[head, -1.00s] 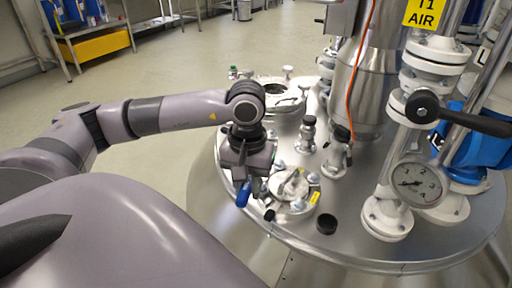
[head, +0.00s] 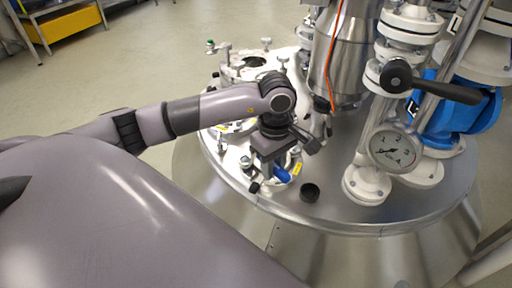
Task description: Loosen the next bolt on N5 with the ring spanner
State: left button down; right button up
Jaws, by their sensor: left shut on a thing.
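My left gripper (head: 266,176) is over the near left part of the vessel lid. It is shut on the ring spanner (head: 282,174), of which mainly the blue part shows to the right of the fingers. The spanner's ring end is hidden, so I cannot tell if it sits on a bolt. A small flange lies under and behind the gripper, mostly hidden, with a bolt (head: 246,162) at its left and a yellow tag (head: 296,169) at its right. Its lettering is too small to read as N5. My right gripper is not in view.
The steel lid (head: 335,212) carries a black cap (head: 310,192) right of the flange. A pressure gauge (head: 394,150), white flanged pipes and a black lever handle (head: 440,88) stand at the right.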

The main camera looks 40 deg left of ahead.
pick_arm(q)
jog(key=w+r+n+p, duration=0.4)
jog(key=w+n, duration=0.3)
jog(key=n, duration=0.1)
jog(key=shift+w+a+r, duration=0.3)
jog(key=shift+w+a, duration=0.05)
jog(key=shift+a, duration=0.1)
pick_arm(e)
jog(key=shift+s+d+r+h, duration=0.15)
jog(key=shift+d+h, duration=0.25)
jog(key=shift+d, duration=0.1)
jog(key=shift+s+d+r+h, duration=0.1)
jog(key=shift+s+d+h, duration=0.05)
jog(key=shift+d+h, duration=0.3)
